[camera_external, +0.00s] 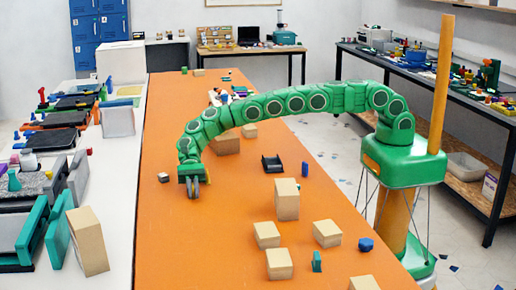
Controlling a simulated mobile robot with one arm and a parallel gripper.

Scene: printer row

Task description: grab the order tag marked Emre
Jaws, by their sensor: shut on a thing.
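My gripper (194,188) is at the end of the green arm, low over the left part of the orange table (225,262). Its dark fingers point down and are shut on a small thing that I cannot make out. A small grey-brown piece (163,177) lies on the table just left of my gripper, apart from it. No writing can be read at this size, so I cannot tell an order tag marked Emre anywhere in view.
Tan boxes stand right of my gripper, including a tall one (287,199) and a low one (267,235). A black holder (272,163) and a blue piece (366,244) are there too. A white counter (113,193) with machines runs along the left. The orange surface in front of my gripper is clear.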

